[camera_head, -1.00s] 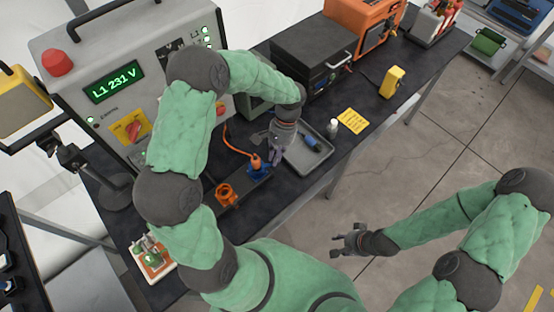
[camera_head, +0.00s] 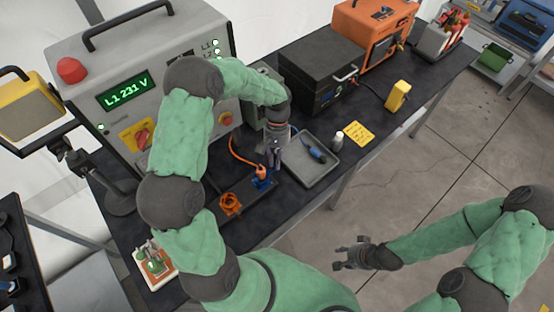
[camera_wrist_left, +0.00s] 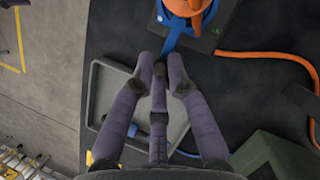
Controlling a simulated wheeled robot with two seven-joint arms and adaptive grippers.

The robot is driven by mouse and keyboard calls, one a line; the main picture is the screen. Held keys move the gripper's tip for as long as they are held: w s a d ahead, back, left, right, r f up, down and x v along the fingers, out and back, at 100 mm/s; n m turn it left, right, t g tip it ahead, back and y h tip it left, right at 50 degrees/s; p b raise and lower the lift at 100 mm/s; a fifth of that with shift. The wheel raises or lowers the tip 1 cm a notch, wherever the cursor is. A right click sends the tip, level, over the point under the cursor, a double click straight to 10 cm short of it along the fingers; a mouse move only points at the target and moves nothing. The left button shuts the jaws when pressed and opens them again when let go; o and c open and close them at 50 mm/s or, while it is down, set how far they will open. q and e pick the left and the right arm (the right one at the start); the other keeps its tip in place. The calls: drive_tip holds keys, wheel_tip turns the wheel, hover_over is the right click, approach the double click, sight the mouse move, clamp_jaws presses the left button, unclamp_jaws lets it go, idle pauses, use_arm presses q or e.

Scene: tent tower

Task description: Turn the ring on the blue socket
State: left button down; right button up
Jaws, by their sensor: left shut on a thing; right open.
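The blue socket (camera_head: 263,183) sits on a dark strip on the bench, with an orange plug (camera_head: 261,173) and orange cable on it. In the left wrist view, the socket (camera_wrist_left: 197,38) is at the top with the orange plug (camera_wrist_left: 186,5) above it. A blue tab (camera_wrist_left: 172,40) projects from it toward my fingertips. My left gripper (camera_head: 274,162) is beside the socket, its fingers (camera_wrist_left: 162,62) drawn together on the tab. Whether the tab belongs to the ring cannot be told; the fingers partly hide it. My right gripper (camera_head: 350,257) is open and empty over the floor.
A grey tray (camera_head: 315,172) with a blue-handled tool lies right of the socket. An orange socket (camera_head: 230,203) is nearer on the strip. The grey panel box (camera_head: 125,75) stands behind.

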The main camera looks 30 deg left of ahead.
use_arm(q)
drive_tip(key=shift+s+f, duration=0.15)
drive_tip(key=shift+s, duration=0.15)
drive_tip(key=c, duration=1.3)
unclamp_jaws()
drive_tip(key=shift+o, duration=0.2)
drive_tip(key=shift+a, duration=0.1)
drive_tip(key=v, duration=1.2)
drive_tip(key=shift+w, duration=0.1)
